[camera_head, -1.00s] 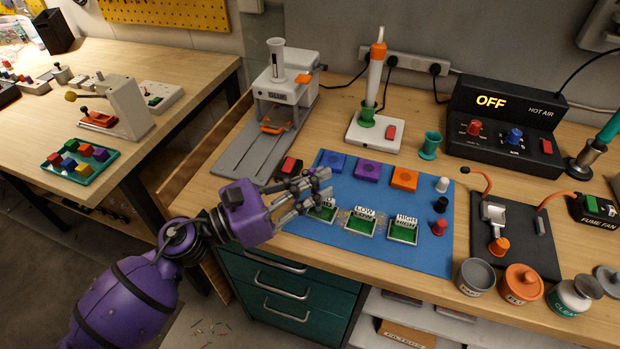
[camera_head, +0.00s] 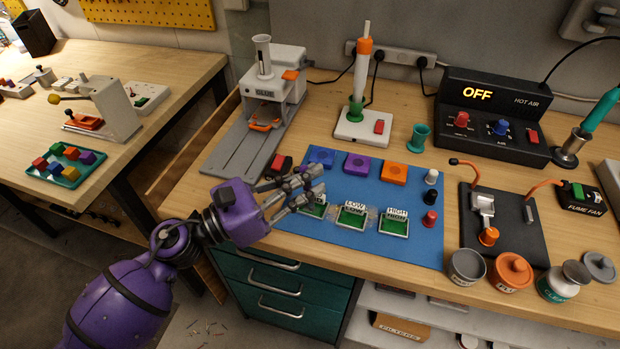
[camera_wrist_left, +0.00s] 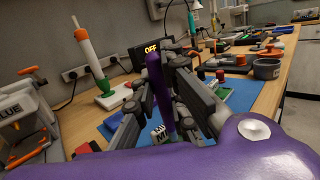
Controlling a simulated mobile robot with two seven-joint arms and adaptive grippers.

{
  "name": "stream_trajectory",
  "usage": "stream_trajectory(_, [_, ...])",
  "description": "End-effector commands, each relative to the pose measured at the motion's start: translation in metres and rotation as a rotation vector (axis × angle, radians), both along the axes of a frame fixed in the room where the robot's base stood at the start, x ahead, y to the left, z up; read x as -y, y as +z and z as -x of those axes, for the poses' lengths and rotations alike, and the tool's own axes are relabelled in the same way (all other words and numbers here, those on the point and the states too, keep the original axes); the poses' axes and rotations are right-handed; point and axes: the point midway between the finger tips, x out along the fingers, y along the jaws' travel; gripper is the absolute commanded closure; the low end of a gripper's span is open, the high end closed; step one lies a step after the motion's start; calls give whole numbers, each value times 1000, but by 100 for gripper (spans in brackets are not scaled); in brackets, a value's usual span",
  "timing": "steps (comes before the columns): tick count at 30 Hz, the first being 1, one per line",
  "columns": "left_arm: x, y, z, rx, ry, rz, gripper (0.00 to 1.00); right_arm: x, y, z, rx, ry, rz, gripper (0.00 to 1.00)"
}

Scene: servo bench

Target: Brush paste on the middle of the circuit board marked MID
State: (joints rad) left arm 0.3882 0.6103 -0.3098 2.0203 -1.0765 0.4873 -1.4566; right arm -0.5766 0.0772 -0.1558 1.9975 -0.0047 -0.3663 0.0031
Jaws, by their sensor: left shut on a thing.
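Three small green boards with white label plates stand in a row on a blue mat (camera_head: 415,245). The middle one reads LOW (camera_head: 352,216) and the right one HIGH (camera_head: 394,223). The left board (camera_head: 314,210) is partly hidden by my fingers; its label shows as "MI" in the left wrist view (camera_wrist_left: 158,133). My left gripper (camera_head: 312,184) is over this board, shut on a slim purple handle (camera_wrist_left: 155,75), seemingly the brush. Its lower end is down by the board; I cannot tell whether it touches. An open grey pot (camera_head: 467,267) stands at the front right. My right gripper is not in view.
Blue (camera_head: 320,157), purple (camera_head: 357,163) and orange (camera_head: 393,173) blocks line the mat's back. An orange pot (camera_head: 513,272) stands right of the grey one. The mat's right front is clear.

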Motion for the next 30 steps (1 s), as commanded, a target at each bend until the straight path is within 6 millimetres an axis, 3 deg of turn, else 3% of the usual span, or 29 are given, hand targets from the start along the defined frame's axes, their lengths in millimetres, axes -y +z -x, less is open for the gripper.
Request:
stream_trajectory(13, [-13, 0, -5, 0, 0, 0, 100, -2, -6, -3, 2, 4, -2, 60])
stream_trajectory(30, [2, 1, 1, 1, -1, 1, 100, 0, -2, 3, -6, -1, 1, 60])
